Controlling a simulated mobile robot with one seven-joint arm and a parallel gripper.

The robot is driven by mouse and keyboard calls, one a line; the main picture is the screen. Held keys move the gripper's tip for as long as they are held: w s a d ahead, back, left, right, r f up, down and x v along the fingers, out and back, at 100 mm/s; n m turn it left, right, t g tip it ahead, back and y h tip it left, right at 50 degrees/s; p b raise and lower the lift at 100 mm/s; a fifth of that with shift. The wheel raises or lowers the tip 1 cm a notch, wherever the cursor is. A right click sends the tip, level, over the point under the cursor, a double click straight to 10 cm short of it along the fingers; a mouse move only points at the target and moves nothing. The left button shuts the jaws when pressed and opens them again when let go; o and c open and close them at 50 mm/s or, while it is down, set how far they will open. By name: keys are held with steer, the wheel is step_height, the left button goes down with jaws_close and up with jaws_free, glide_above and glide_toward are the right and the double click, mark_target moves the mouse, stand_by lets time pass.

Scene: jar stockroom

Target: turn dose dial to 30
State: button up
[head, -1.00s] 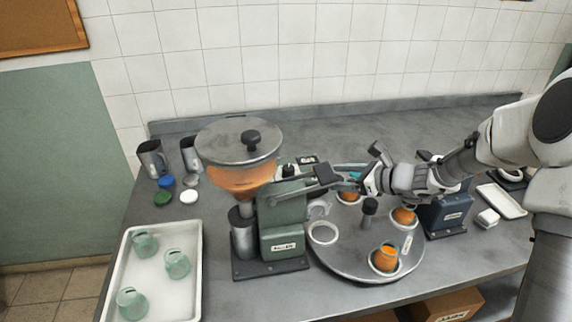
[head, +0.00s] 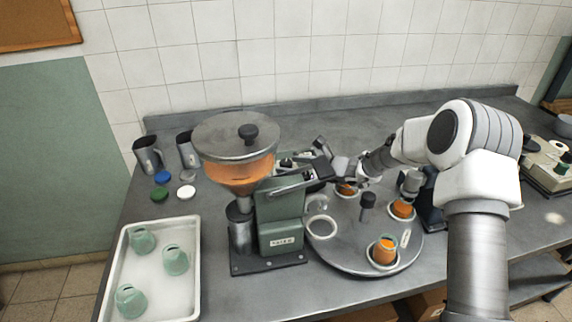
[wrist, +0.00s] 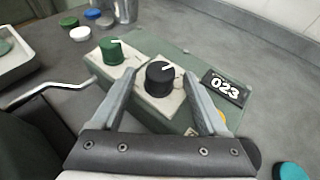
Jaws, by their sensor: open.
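A black dial knob (wrist: 160,78) with a white pointer mark sits on the pale top plate of the green dosing machine (head: 280,215). Beside it in the wrist view, a black counter (wrist: 226,87) reads 023. A green knob (wrist: 112,50) with a white mark stands to the left on the same machine. My gripper (wrist: 160,84) is open, with one finger on each side of the black knob; I cannot tell whether they touch it. In the head view my gripper (head: 322,168) is over the machine's top, hiding much of it.
A hopper (head: 240,170) with orange contents stands left of the machine. A turntable (head: 350,248) with orange-filled jars is to the right. A metal crank rod (wrist: 45,93) passes left of my gripper. A white tray (head: 195,285) holds green jars.

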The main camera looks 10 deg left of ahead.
steer(key=shift+x, duration=1.25)
jaws_close()
